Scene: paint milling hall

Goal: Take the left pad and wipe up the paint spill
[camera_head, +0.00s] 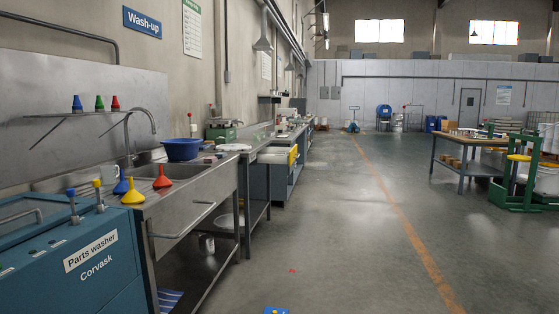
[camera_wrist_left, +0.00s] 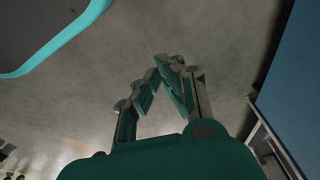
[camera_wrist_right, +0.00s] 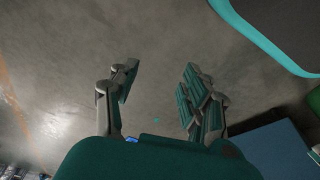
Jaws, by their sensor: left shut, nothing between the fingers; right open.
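My left gripper (camera_wrist_left: 168,64) is in the left wrist view, its fingertips together with nothing between them, over bare grey floor. My right gripper (camera_wrist_right: 160,73) is in the right wrist view, fingers apart and empty, also over floor. Neither gripper shows in the head view. I cannot make out a pad for certain in any view. A small red spot (camera_head: 292,270) lies on the floor in the head view; I cannot tell whether it is paint. A blue object with yellow on it (camera_head: 276,310) is cut off at the bottom edge.
A blue parts washer (camera_head: 70,262) and a steel sink bench (camera_head: 196,192) line the left wall. Coloured funnels (camera_head: 162,178) and a blue basin (camera_head: 182,149) stand on the bench. A worktable (camera_head: 465,160) and green frame (camera_head: 525,180) stand right. The middle aisle is largely clear.

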